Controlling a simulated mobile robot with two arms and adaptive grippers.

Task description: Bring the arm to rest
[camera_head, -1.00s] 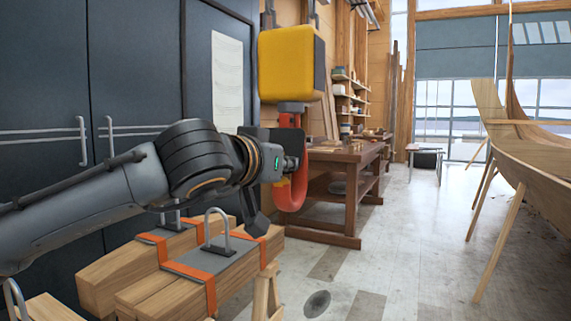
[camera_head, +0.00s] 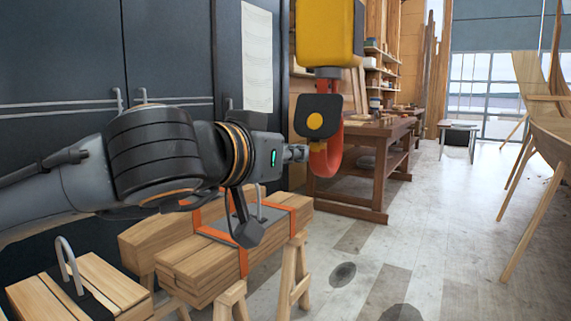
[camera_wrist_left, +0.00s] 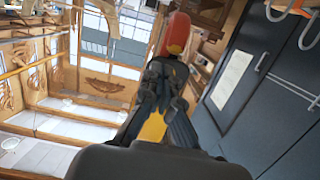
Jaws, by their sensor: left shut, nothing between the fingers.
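My left arm comes in from the left in the head view, roughly level. Its gripper (camera_head: 297,153) points right, next to the red hook (camera_head: 327,160) that hangs under a yellow hoist body (camera_head: 327,33). A black block with a yellow disc (camera_head: 315,121) sits above the hook. Whether gripper and hook touch, I cannot tell. In the left wrist view the dark fingers (camera_wrist_left: 166,80) are together and empty, and the red hook (camera_wrist_left: 178,36) shows just past their tips. My right gripper is not in view.
Strapped timber (camera_head: 225,262) lies on wooden trestles (camera_head: 292,270) below the arm. Dark cabinets (camera_head: 62,60) stand behind it. A workbench (camera_head: 365,165) stands beyond the hook and a wooden hull (camera_head: 555,125) at right. The floor between is clear.

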